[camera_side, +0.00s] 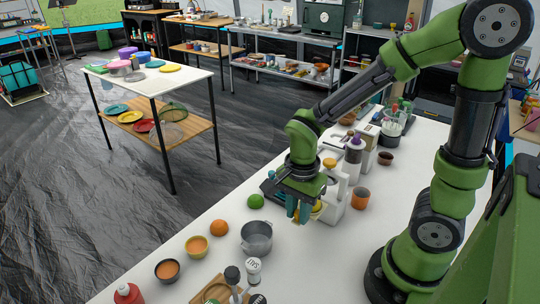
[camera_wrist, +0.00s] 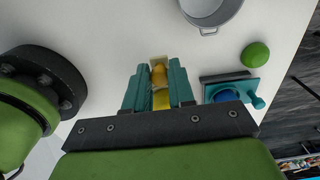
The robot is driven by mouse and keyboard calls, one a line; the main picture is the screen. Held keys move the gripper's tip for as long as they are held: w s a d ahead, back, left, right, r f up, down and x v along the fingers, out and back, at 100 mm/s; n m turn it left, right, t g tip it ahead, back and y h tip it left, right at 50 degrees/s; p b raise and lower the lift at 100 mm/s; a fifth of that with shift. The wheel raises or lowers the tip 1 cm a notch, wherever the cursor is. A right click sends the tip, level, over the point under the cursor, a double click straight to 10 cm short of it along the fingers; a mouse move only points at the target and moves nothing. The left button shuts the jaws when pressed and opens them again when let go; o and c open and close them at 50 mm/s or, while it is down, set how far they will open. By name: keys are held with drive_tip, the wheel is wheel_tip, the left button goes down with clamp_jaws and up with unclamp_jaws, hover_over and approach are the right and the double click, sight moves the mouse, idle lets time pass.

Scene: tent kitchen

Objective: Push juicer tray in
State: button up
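The white juicer (camera_side: 338,196) stands on the white table, partly hidden behind my gripper (camera_side: 300,211). A yellow part (camera_side: 318,208), which looks like its tray, shows low at the juicer's front, right beside my teal fingers. In the wrist view my gripper (camera_wrist: 160,78) points at the table with its fingers apart. A pale piece with a yellow-orange part (camera_wrist: 160,74) shows in the gap between them. I cannot tell whether the fingers touch it, or how far out the tray is.
A metal pot (camera_side: 257,238), a green lime (camera_side: 255,200) and an orange (camera_side: 219,228) sit nearby. A teal and blue item (camera_wrist: 232,91) lies beside my gripper. An orange cup (camera_side: 361,198) stands right of the juicer. Bottles (camera_side: 355,150) stand behind.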

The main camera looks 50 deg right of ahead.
drive_tip(key=c, duration=0.3)
drive_tip(key=shift+d, duration=3.95)
drive_tip(key=o, duration=0.8)
drive_tip(key=shift+o, duration=0.2)
drive_tip(key=shift+r, duration=3.5)
